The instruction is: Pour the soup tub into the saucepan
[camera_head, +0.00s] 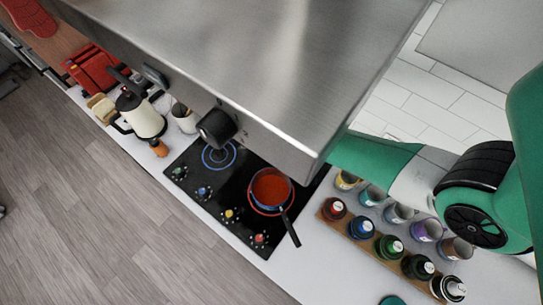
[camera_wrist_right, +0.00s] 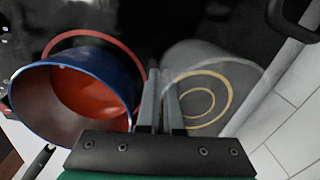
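The saucepan (camera_head: 287,187) stands on the black hob in the head view, with red soup (camera_head: 269,188) inside and its dark handle toward the lower right. In the right wrist view the blue-rimmed saucepan (camera_wrist_right: 122,78) is at the left, red soup in its bottom. My right gripper (camera_wrist_right: 160,75) has its fingers close together on the near wall of a see-through grey tub (camera_wrist_right: 240,70), beside the saucepan. Yellow burner rings show through the tub, and I see no soup in it. The hood hides this gripper and the tub in the head view. My left gripper is not in view.
A steel hood (camera_head: 270,50) hangs over the hob (camera_head: 235,180). At the right, a wooden rack (camera_head: 365,240) holds several bottles, with cups behind. A cream kettle (camera_head: 143,117), an orange jar (camera_head: 158,147) and a red object (camera_head: 92,68) stand at the left.

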